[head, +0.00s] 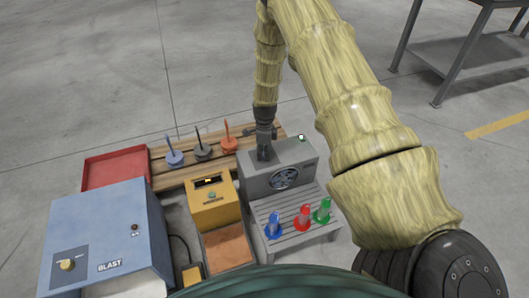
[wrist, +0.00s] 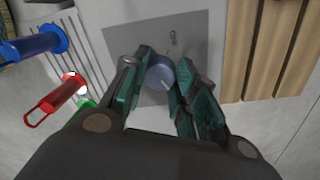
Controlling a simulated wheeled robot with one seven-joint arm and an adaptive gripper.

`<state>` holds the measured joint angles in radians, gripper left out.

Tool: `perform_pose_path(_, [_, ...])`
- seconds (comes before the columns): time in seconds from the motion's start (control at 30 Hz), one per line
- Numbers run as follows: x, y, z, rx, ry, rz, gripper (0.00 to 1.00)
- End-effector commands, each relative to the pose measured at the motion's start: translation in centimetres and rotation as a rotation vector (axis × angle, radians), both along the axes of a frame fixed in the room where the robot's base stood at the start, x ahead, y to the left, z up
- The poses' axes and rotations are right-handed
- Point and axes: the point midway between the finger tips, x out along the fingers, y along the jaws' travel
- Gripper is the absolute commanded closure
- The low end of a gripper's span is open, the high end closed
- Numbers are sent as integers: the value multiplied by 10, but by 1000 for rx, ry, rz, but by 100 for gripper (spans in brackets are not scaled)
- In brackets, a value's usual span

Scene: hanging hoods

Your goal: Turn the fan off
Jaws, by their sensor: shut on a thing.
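The grey fan box (head: 258,183) stands in the middle of the head view, with a round fan grille (head: 285,178) on its front. A small green light (head: 301,138) shows on its top. My gripper (head: 264,153) reaches down to the left part of the box's top. In the wrist view a round blue-grey knob (wrist: 158,76) with a pale pointer line sits on a dark grey panel (wrist: 200,30). My gripper's teal-padded fingers (wrist: 161,68) are shut on this knob from both sides. In the head view the gripper hides the knob.
A slatted stand with blue, red (head: 303,218) and green pieces is in front of the box. A yellow box (head: 212,212) and a blue BLAST box (head: 105,230) stand to the left. A wooden pallet with spindles and a red tray (head: 115,168) lie behind. Open floor lies beyond.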

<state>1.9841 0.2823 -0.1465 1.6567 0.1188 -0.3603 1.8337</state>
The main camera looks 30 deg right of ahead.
Motion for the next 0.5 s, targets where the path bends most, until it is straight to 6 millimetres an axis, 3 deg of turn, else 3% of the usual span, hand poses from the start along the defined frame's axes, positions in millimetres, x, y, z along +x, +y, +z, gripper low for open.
perform_pose_path(0.27, [0, 0, 2, -1, 1, 66, 95])
perform_pose_path(0.5, [0, 0, 4, 0, 1, 232, 95])
